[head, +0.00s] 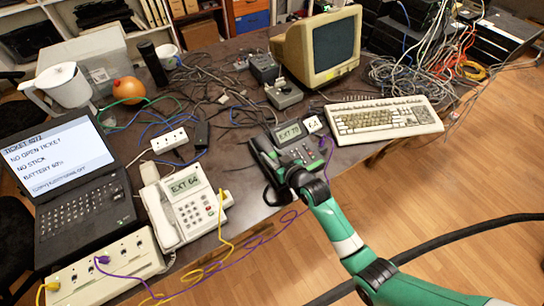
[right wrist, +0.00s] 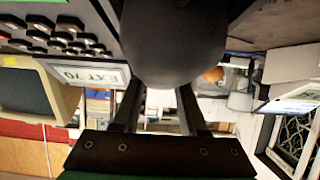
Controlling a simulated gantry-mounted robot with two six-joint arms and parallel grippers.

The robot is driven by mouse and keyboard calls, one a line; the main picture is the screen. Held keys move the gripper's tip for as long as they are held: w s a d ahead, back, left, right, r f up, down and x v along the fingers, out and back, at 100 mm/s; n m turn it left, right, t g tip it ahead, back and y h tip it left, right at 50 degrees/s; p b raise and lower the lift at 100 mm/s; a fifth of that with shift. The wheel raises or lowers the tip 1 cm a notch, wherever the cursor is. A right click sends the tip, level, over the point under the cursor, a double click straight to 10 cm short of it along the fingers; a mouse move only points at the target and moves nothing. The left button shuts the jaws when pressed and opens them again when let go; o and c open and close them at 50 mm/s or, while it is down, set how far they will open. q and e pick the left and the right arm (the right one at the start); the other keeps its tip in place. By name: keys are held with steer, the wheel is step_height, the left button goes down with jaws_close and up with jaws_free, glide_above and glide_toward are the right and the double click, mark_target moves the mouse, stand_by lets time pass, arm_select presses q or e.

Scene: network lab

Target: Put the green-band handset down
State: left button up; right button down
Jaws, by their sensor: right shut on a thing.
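My right gripper (head: 284,176) reaches in from the lower right and is shut on a dark handset (head: 263,160). The handset is at the left side of the dark desk phone (head: 312,153), whose screen reads EXT 70. In the right wrist view, a rounded dark end of the handset (right wrist: 172,45) fills the top middle, in front of my two fingers (right wrist: 160,98). The phone's keys and EXT 70 screen (right wrist: 85,74) show close by at the left. No green band is clear on the handset. I cannot tell whether it touches the cradle. My left gripper is not in view.
A white phone (head: 192,212) reading EXT 64 stands left, beside a laptop (head: 70,170). A keyboard (head: 385,118) lies right of the dark phone, with a CRT monitor (head: 318,45) behind. Purple and yellow cables cross the table's front edge. An orange ball (head: 129,89) sits at the back left.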

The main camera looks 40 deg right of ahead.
mark_target(272, 154)
steer(key=shift+r+p, duration=0.4)
steer(key=shift+r, duration=0.2)
step_height(272, 154, up, 3)
steer(key=shift+f+p, duration=0.1)
steer(key=shift+p, duration=0.8)
steer(key=s+a+r+p, duration=0.6)
steer(key=s+a+r, duration=0.2)
steer(key=s, duration=0.3)
steer(key=shift+a+r, duration=0.4)
steer(key=shift+r, duration=0.15)
